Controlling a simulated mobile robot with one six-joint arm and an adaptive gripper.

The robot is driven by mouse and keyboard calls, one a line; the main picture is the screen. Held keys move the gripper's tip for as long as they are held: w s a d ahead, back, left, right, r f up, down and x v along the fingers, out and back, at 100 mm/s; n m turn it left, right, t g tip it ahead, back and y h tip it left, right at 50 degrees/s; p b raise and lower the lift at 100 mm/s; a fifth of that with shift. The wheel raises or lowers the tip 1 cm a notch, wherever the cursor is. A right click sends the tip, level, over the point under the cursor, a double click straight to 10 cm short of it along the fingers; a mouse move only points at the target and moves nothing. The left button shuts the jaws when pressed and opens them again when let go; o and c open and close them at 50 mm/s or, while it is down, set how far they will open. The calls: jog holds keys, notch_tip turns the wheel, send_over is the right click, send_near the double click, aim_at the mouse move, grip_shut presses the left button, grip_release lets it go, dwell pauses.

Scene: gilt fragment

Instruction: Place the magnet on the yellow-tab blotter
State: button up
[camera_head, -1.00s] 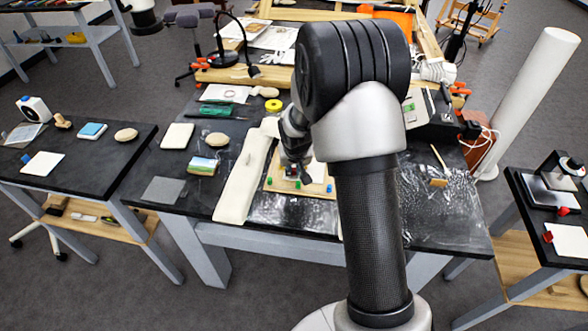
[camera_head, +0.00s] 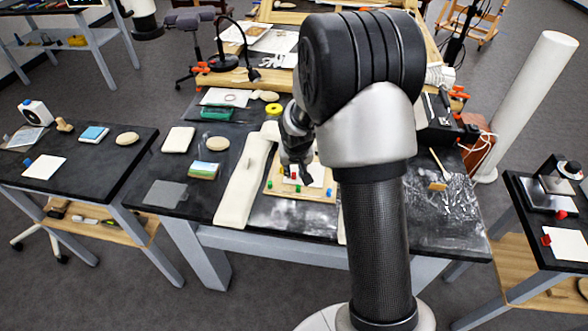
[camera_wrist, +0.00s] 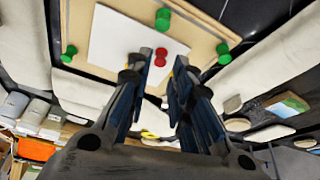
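A red spool-shaped magnet (camera_wrist: 160,57) stands on a white sheet (camera_wrist: 115,40) lying on a wooden board (camera_wrist: 190,40). My gripper (camera_wrist: 161,72) is open, with its fingers on either side of the line to the magnet. The magnet is just beyond the fingertips, and I cannot tell whether they touch it. In the head view my gripper (camera_head: 295,172) is low over the board (camera_head: 271,191), partly hidden by my arm. A small yellow bit (camera_wrist: 173,73) shows by the right finger. I cannot tell whether it is a tab, so the yellow-tab blotter is not clearly identified.
Several green pegs, one of them (camera_wrist: 163,18), stand on the board. A long cream bolster (camera_head: 243,185) lies left of it. White sheets with a blue tab (camera_head: 44,168) and a red tab (camera_head: 571,243) lie on the side tables. A brush (camera_head: 439,165) lies to the right.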

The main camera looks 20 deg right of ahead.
jog(key=s+a+f+p+v, duration=0.1)
jog(key=a+p+v, duration=0.1)
jog(key=v, duration=1.5)
jog(key=s+a+r+n, duration=0.2)
jog(key=s+a+r, duration=0.2)
jog(key=s, duration=0.8)
jog(key=s+a+r+n+y, duration=0.1)
jog(key=s+a+r, duration=0.3)
jog(key=s, duration=0.8)
jog(key=shift+s+r+n, duration=0.25)
jog(key=shift+r+n, duration=0.15)
jog(key=shift+r, duration=0.45)
